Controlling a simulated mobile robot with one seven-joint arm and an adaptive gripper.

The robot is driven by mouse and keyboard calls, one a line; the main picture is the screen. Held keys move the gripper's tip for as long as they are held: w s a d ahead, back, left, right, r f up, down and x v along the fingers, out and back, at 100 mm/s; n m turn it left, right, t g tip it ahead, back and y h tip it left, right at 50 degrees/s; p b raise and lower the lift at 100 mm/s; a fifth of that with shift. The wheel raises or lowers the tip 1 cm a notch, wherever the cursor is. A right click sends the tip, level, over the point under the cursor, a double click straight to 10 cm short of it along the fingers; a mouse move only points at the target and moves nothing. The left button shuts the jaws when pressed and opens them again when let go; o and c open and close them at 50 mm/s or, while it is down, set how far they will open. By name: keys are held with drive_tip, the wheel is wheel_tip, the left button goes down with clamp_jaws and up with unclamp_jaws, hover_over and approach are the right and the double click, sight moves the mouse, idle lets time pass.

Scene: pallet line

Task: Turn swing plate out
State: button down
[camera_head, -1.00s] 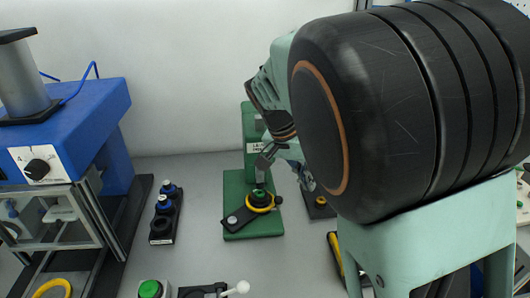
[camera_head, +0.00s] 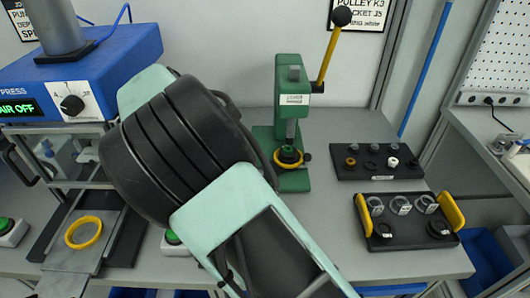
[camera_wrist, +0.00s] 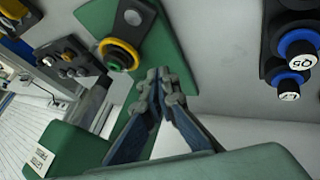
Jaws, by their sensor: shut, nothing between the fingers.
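The swing plate (camera_wrist: 142,30) is a dark bar at the green base of the lever press, seen in the wrist view. It carries a yellow ring (camera_wrist: 119,54) around a dark round seat. In the head view the yellow ring (camera_head: 288,164) sits below the ram of the green lever press (camera_head: 294,110); my arm may hide part of the plate. My gripper (camera_wrist: 158,76) is shut and empty, beside the ring over the green base. Whether it touches the plate cannot be told. My arm hides the gripper in the head view.
A blue press (camera_head: 90,75) with a yellow ring on its lower plate stands left. A black rack (camera_head: 376,172) and a black tray with yellow handles (camera_head: 412,240) lie right of the lever press. The raised lever (camera_head: 328,55) stands at the back. A rack (camera_wrist: 270,45) holds blue-ringed parts.

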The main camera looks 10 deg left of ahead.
sight(279, 161)
drive_tip(key=x, duration=0.9)
drive_tip(key=shift+d+f, duration=0.2)
drive_tip(key=d, duration=0.1)
drive_tip(key=w+d, duration=0.1)
drive_tip(key=d, duration=0.1)
drive_tip(key=shift+w+f, duration=0.1)
drive_tip(key=shift+w+d+f+p, duration=0.1)
drive_tip(key=shift+d+p, duration=0.2)
drive_tip(key=shift+d, duration=0.15)
